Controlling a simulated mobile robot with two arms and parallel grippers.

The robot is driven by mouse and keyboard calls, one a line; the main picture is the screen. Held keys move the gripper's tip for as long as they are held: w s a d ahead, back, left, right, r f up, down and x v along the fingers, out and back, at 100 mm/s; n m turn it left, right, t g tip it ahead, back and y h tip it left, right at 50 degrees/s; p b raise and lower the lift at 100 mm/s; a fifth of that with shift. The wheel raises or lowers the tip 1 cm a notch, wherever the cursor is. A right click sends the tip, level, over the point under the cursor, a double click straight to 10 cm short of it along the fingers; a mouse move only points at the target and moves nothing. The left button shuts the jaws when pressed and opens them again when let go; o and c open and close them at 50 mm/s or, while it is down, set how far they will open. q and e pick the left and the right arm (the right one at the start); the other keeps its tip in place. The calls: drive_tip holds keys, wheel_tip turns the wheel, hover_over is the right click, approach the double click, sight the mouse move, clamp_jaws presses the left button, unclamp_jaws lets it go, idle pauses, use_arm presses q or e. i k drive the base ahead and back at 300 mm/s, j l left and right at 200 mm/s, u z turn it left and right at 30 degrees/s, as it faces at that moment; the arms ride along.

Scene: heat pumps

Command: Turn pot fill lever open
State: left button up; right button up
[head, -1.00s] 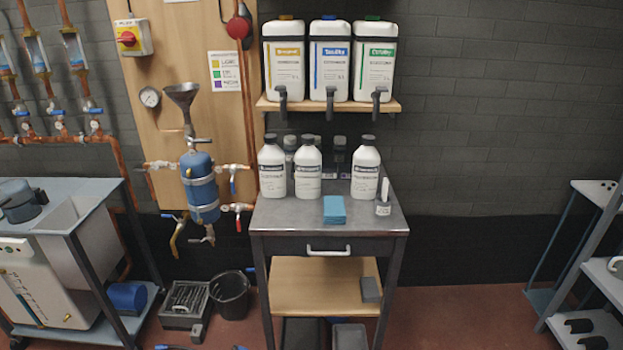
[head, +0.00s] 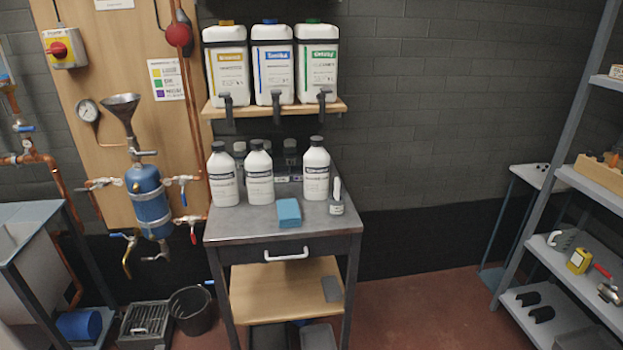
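A blue dosing pot (head: 147,190) with pale bands is mounted upright on a wooden board at the left. A metal funnel (head: 121,108) sits above it. Between funnel and pot is a valve with a small grey lever (head: 145,153) pointing right, roughly level; it is small in view. Side pipes carry a blue lever (head: 183,186) and a red lever (head: 192,233) at the right, both hanging down. A blue-handled valve (head: 121,236) and a brass spout are below the pot. Neither of my grippers is in view.
A metal trolley (head: 335,226) with bottles and a blue sponge (head: 289,213) stands right of the pot. A black bucket (head: 190,310) and a grey crate (head: 145,322) are on the floor below. A shelf rack (head: 575,180) is at the right. Red floor between is clear.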

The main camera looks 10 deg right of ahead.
sight(130, 151)
drive_tip(key=i+j+u, duration=0.3)
drive_tip(key=i+j, duration=0.2)
drive_tip(key=i+j+u, duration=0.3)
drive_tip(key=i, duration=0.25)
